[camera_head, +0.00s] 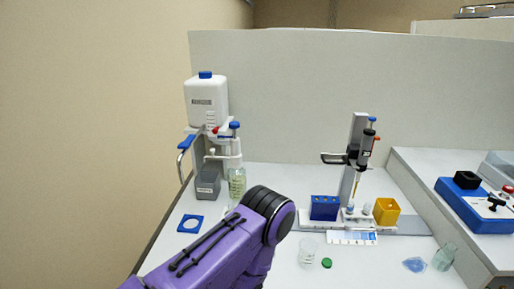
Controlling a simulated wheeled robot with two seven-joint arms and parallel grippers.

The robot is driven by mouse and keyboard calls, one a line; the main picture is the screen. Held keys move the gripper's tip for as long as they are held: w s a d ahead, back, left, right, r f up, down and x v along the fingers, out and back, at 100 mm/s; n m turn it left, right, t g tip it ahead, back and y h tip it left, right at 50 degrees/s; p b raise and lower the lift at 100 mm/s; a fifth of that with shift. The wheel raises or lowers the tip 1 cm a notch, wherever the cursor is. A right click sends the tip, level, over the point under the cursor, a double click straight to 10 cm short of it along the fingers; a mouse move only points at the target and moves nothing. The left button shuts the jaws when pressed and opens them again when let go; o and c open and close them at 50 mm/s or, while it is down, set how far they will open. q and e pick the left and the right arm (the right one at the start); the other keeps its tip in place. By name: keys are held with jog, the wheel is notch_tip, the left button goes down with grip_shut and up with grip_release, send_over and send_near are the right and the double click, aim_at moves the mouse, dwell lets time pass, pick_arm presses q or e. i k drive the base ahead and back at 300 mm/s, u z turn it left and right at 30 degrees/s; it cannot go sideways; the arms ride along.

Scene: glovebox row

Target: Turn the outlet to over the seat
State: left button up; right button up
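A white dispenser bottle (206,101) with a blue cap stands on a stand at the back left. A curved pale spout (181,165) with a blue grip (187,144) sticks out at its left side; it looks like the outlet. A blue square plate with a round hole (190,224) lies flat on the table in front; I cannot tell whether it is the seat. A grey container (207,183) and a clear graduated vessel (237,182) stand at the dispenser's foot. My purple arm crosses the lower left and hides table behind it. Neither gripper shows.
A pipette stand (353,150) with a blue rack (324,208) and a yellow box (386,211) stands right of centre. A clear beaker (308,250), a green cap (326,263) and a tipped glass bottle (444,257) are in front. A grey panel (290,90) closes the back.

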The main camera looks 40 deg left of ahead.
aim_at(213, 150)
jog(key=z, duration=0.1)
jog(key=k, duration=0.7)
jog(key=u, duration=0.85)
jog(key=i, duration=0.5)
